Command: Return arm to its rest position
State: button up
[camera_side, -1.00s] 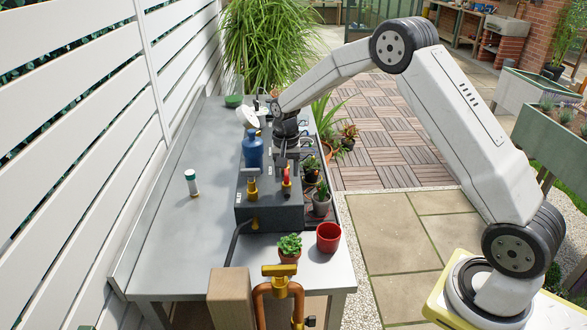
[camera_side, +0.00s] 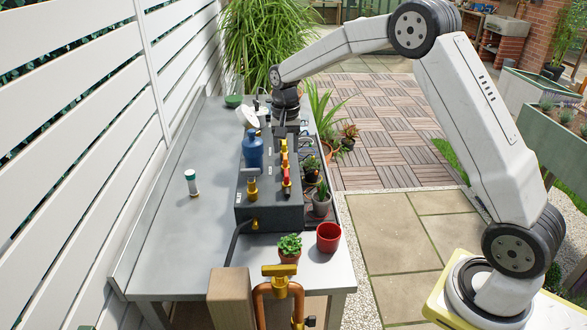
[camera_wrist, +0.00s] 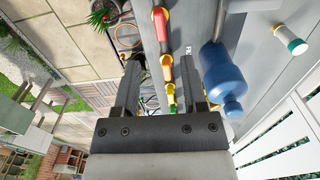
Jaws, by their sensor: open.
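My gripper (camera_wrist: 158,88) is open and empty in the wrist view, its two fingers apart with a row of coloured valve handles (camera_wrist: 166,60) showing between and beyond them. In the side view my gripper (camera_side: 285,118) hangs pointing down above the far part of the dark box (camera_side: 268,216). My arm arches from its base at the right over to the bench. The red and yellow handles (camera_side: 286,172) stand on the box in front of the gripper. A blue bottle (camera_side: 253,150) stands left of the gripper; it also shows in the wrist view (camera_wrist: 222,80).
A red pot (camera_side: 328,237) and a small potted succulent (camera_side: 289,248) stand near the front edge. Potted cacti (camera_side: 321,200) line the box's right side. The bench's left part is mostly clear.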

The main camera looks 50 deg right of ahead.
jog(key=shift+s+a, duration=0.1)
dwell(0.7)
jog(key=s+a+f+n+t, duration=0.1)
jog(key=s+a+n, duration=0.3)
jog(key=s, duration=0.8)
jog(key=s+a+f+n+t, duration=0.1)
jog(key=s+a+n, duration=0.3)
jog(key=s, duration=0.8)
jog(key=shift+f+n+t, duration=0.3)
jog(key=shift+f+n, duration=0.3)
jog(key=shift+f, duration=0.05)
jog(key=shift+w, duration=0.1)
